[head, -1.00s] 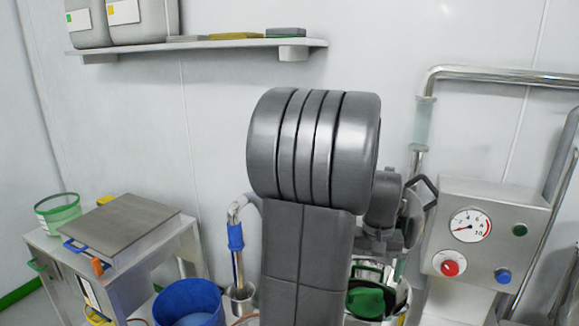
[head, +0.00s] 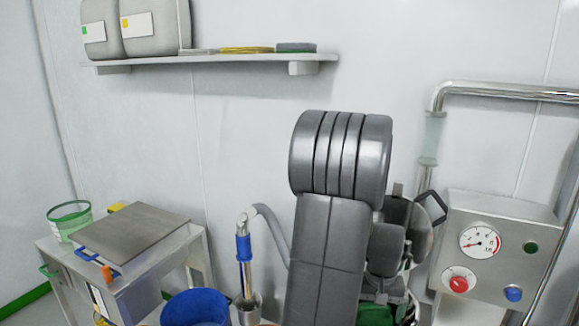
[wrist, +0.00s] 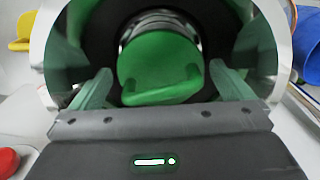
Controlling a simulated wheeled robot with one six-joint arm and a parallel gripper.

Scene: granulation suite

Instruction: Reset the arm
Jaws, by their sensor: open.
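My gripper (wrist: 162,88) is open in the wrist view, its two fingers spread left and right with nothing held between them. Beyond the fingers is a green round thing with a handle (wrist: 160,68), inside or behind a shiny steel rim (wrist: 52,45). Whether the fingers touch the rim cannot be told. In the head view my grey arm stands upright in the middle and hides much behind it. A green part (head: 376,314) shows low beside the arm. My gripper's fingers cannot be made out there.
A control box with a gauge (head: 507,212) and steel pipe (head: 500,92) stand right of the arm. A blue bucket (head: 195,308), a blue-gripped hose (head: 243,245) and a steel cart (head: 160,262) are left. A wall shelf (head: 215,61) is above.

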